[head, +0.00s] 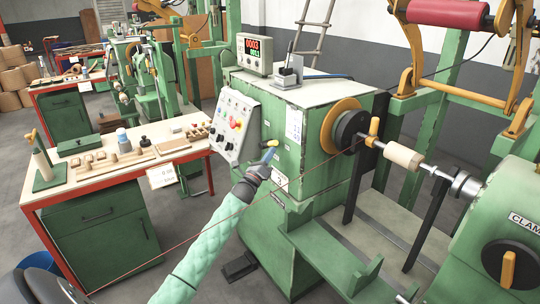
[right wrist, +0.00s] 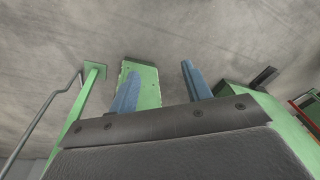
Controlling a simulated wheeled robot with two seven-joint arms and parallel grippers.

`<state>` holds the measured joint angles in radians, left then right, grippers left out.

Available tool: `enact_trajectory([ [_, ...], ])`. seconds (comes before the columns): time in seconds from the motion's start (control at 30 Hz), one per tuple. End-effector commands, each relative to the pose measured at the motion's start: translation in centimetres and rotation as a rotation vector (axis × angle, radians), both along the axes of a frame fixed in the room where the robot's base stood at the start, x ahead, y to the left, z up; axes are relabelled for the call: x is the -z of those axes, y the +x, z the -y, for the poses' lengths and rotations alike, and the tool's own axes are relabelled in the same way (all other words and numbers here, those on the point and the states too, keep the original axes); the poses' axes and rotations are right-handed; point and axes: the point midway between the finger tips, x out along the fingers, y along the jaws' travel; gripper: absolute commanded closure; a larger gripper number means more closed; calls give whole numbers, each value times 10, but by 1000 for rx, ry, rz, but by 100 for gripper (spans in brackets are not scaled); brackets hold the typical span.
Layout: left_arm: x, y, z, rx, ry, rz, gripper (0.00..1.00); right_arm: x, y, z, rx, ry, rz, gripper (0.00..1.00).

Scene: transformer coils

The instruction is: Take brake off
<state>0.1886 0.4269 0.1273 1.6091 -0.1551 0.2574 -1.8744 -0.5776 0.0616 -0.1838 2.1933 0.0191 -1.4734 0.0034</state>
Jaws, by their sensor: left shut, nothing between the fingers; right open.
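The green winding machine (head: 335,150) stands in the middle of the head view. I cannot tell for sure whether this is the brake. My left gripper (head: 267,157) is shut and empty, with its fingertips right by this handle; whether they touch it I cannot tell. My right gripper (right wrist: 160,69) shows only in the right wrist view, open and empty, with its two blue fingers apart above the floor and a green plate (right wrist: 148,88).
A red-edged workbench (head: 105,193) with wooden parts stands at the left. The spindle carries a pale wooden core (head: 402,156), in line with a green tailstock (head: 500,215) at the right. A thin wire runs diagonally across in front.

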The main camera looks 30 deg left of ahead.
Motion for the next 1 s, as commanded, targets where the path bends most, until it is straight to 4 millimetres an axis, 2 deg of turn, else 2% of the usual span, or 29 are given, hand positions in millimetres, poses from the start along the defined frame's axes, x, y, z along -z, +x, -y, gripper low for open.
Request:
enact_trajectory([
  [0.1, -2, 0, 0, -1, -15, -7, 100, 15, -1, 0, -1, -3, -11, 51],
  [0.47, -11, 0, -1, 0, -78, -31, 100, 29, 9, 0, 1, -4, 7, 51],
  [0.77, -29, 2, -6, -1, -235, -96, 100, 102, -4, 6, 1, -18, -13, 51],
  [1.0, -43, 5, -13, -2, -395, -164, 100, 178, -28, 20, 2, -33, -20, 51],
])
